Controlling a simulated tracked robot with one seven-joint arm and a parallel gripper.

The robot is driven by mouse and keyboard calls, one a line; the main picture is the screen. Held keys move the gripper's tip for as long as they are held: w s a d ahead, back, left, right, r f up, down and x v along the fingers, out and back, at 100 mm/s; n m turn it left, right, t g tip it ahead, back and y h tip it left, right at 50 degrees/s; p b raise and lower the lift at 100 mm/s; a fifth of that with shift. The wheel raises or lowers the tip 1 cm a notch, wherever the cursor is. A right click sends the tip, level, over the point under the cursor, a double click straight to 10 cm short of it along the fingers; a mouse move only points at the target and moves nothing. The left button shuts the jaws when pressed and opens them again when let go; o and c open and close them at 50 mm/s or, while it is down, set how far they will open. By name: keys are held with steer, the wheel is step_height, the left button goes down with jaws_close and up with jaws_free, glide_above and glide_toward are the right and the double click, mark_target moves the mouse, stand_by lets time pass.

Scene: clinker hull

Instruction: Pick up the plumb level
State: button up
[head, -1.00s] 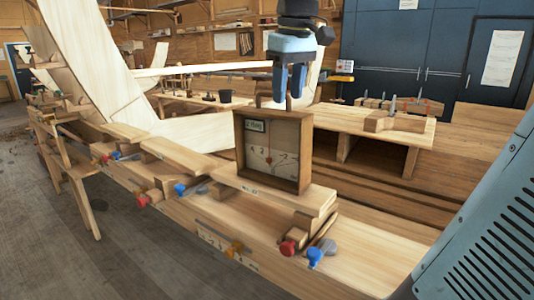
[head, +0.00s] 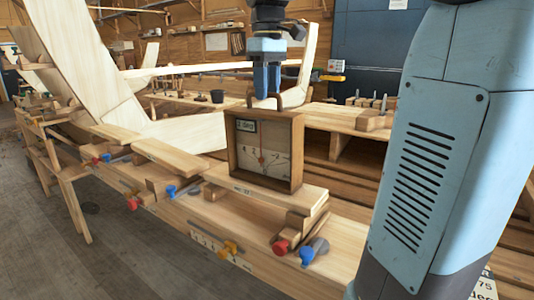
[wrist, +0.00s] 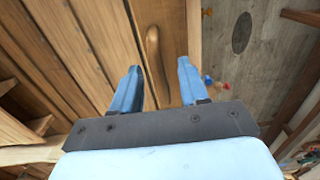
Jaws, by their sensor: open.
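The plumb level (head: 264,150) is an upright wooden box with a pale dial, a needle and a small dark label. It stands on a plank, with a curved wooden handle (head: 294,97) on top. My gripper (head: 267,92) points down just above the box, its blue fingers at the handle. In the wrist view my gripper (wrist: 158,66) is open, and the handle (wrist: 154,50) lies in the gap between the fingers, nearer the left one. The fingers do not appear closed on it. In the head view they partly hide the handle.
The plank (head: 265,192) rests on wooden blocks along the hull, among red, blue and orange clamp knobs (head: 280,247). Pale curved hull timber (head: 85,70) rises at left. A bench with clamps (head: 345,118) stands behind. Grey floor is open at lower left.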

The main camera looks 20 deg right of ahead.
mark_target(266, 113)
steer(key=shift+w+f, duration=0.15)
steer(key=shift+f, duration=1.55)
steer(key=shift+w+f, duration=0.15)
steer(key=shift+f, duration=1.5)
jaws_close()
